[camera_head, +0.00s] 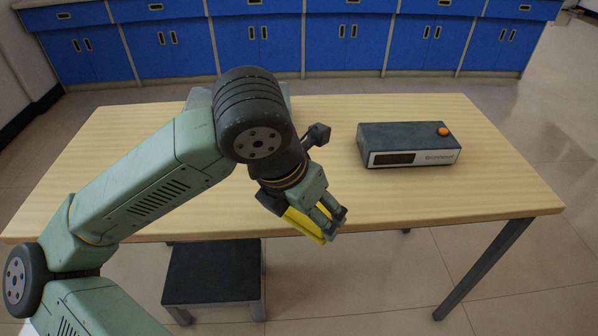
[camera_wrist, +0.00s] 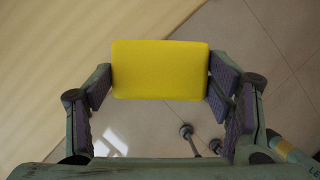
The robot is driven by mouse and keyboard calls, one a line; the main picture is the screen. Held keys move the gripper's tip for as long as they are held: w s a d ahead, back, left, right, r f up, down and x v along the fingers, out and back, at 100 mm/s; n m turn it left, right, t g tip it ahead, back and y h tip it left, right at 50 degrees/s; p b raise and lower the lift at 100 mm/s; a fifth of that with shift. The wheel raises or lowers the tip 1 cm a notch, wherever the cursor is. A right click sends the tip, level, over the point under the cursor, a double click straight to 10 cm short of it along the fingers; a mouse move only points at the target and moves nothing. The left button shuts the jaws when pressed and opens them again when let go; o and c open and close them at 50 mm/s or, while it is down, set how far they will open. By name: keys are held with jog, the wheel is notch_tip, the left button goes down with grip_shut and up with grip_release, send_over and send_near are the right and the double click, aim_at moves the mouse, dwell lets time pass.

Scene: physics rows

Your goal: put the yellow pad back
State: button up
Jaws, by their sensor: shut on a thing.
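The yellow pad (camera_wrist: 160,70) is a flat, rounded rectangle held between the two fingers of my gripper (camera_wrist: 160,85) in the wrist view. In the head view, my gripper (camera_head: 328,212) is at the front edge of the wooden table, and the yellow pad (camera_head: 304,223) shows as a strip partly hidden by the fingers. The pad appears above the table's front edge, with floor visible below it in the wrist view. Whether it touches the table cannot be told.
A dark box (camera_head: 408,145) with an orange button stands on the right of the table (camera_head: 480,195). A grey object (camera_head: 198,97) is mostly hidden behind my arm. A dark stool (camera_head: 212,272) stands at the table's front. Blue cabinets (camera_head: 345,42) line the back.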

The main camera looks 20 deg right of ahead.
jog(key=w+d, duration=0.1)
jog(key=w, duration=0.3)
jog(key=w+d+p, duration=0.1)
jog(key=w, duration=0.3)
jog(key=w+d+f+p, duration=0.1)
jog(key=w, duration=0.3)
jog(key=shift+w+d+f, duration=0.1)
jog(key=shift+d, duration=0.05)
jog(key=shift+f+p, duration=0.4)
jog(key=shift+f, duration=1.35)
jog(key=o, duration=1)
jog(key=shift+o, duration=0.2)
jog(key=v, duration=1.2)
jog(key=shift+b, duration=0.3)
